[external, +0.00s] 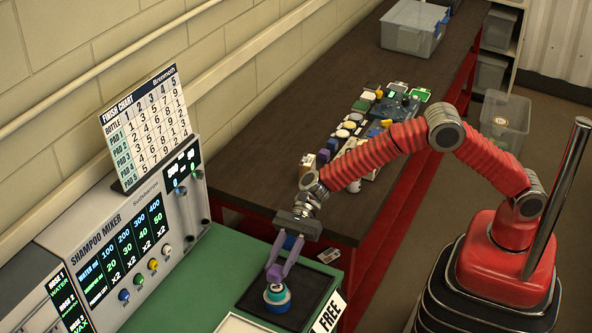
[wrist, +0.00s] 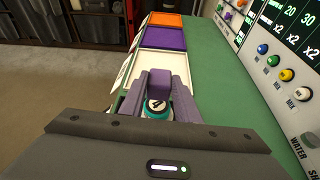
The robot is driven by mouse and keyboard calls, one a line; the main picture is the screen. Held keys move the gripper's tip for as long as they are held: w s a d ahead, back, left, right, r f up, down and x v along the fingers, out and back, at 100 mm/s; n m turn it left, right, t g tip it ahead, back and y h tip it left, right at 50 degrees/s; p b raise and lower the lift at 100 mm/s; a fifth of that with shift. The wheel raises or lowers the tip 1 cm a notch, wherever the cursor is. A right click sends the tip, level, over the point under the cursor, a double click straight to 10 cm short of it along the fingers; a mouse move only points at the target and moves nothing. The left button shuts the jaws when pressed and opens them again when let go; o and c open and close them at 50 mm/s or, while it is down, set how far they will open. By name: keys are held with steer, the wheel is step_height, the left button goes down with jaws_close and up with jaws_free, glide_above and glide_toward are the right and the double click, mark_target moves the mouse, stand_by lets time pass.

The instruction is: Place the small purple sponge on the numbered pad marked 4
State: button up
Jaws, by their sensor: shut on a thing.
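My gripper (external: 277,268) reaches down over a dark square pad (external: 257,297) on the green bench. A round teal and blue thing (external: 277,295) stands on the dark pad, just below the fingertips. In the wrist view its teal rim and black-and-white top (wrist: 155,107) show between the fingers. Whether the sponge touches it, I cannot tell. A white pad (wrist: 136,68), a purple pad (wrist: 163,40) and an orange pad (wrist: 165,20) lie in a row beyond. No pad number is readable.
The shampoo mixer (external: 125,250) stands along the wall, with the finish chart (external: 147,127) on top.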

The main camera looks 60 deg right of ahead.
mark_target(279, 277)
steer(key=shift+f, duration=1.85)
steer(key=o, duration=1.1)
steer(key=v, duration=1.2)
